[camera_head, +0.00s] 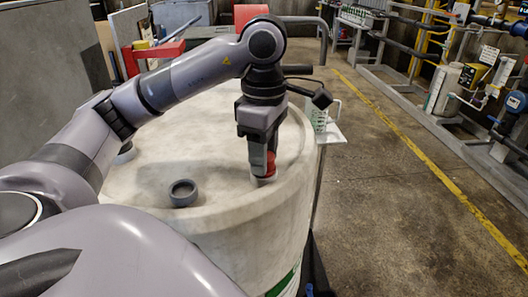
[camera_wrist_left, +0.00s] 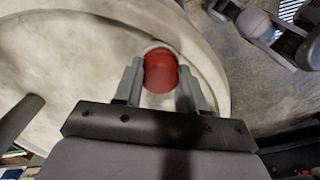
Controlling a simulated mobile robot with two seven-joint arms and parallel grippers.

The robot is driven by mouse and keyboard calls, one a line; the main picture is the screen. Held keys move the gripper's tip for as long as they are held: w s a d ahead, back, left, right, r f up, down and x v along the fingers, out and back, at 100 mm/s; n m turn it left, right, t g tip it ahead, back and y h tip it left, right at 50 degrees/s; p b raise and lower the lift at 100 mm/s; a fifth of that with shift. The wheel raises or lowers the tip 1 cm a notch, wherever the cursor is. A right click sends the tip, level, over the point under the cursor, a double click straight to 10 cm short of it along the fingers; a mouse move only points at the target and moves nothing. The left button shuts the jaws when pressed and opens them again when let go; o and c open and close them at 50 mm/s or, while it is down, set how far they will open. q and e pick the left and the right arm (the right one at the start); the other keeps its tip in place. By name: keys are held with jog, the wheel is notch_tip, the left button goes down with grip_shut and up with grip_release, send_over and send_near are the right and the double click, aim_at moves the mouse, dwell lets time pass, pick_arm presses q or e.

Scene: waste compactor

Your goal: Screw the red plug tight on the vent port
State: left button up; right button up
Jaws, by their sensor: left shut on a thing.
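The red plug (camera_wrist_left: 160,72) sits between the two fingers of my left gripper (camera_wrist_left: 160,84), which is shut on it. In the head view my left gripper (camera_head: 264,172) points down at the tank top near its right edge, and the red plug (camera_head: 270,166) shows partly beside the fingers. A pale rim, likely the vent port (camera_wrist_left: 157,47), shows just past the plug in the wrist view. The plug and gripper hide most of it, so I cannot tell how far the plug is seated. My right gripper is not in view.
The white tank (camera_head: 215,235) has a round, mostly bare top. A grey open ring-shaped port (camera_head: 183,192) stands on it left of my gripper. A grey rail (camera_head: 324,70) stands behind the tank. Open floor (camera_head: 385,200) lies to the right, with pipework beyond.

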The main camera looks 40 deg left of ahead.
pick_arm(q)
jog(key=m, duration=0.5)
jog(key=o, duration=1.2)
jog(key=shift+c, duration=0.2)
jog(key=shift+c, duration=0.4)
